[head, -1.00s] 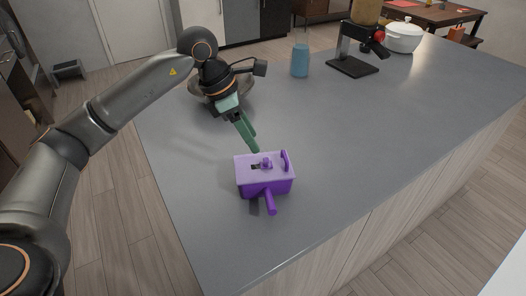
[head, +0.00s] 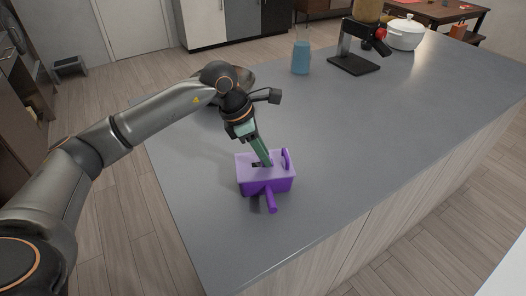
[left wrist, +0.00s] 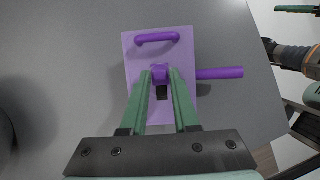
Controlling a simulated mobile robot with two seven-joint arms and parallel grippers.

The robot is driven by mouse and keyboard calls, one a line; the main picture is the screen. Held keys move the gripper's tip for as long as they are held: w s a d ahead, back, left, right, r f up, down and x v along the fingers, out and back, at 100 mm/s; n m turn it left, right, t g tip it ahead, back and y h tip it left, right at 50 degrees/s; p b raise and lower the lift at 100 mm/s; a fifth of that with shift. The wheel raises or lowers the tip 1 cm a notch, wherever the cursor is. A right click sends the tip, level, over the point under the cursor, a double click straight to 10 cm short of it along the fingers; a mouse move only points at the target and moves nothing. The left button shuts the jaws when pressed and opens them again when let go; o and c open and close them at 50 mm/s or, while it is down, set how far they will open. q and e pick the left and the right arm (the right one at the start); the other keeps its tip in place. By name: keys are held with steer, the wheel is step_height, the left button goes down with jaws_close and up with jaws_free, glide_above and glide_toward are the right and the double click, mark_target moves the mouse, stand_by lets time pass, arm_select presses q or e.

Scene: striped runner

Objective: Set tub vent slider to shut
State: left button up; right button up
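The purple tub (head: 265,186) stands on the grey counter, with a lighter lid, a raised lid handle (head: 286,158) and a side handle (head: 271,203). In the left wrist view the vent slider knob (left wrist: 160,73) stands on the lid, with a dark vent opening (left wrist: 162,92) beside it, on the side away from the lid handle. My left gripper (head: 268,164) is down at the lid. Its green fingers are apart, one on each side of the knob, with slim gaps showing. In the head view the fingers hide the knob.
A blue cup (head: 301,58), a coffee machine (head: 354,64) and a white pot (head: 405,35) stand farther back on the counter. A bowl (head: 240,77) sits behind my left arm. The counter around the tub is clear. Green and dark parts, perhaps my right arm, show at the left wrist view's right edge.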

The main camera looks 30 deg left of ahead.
arm_select(q)
jaws_close()
stand_by(1.0)
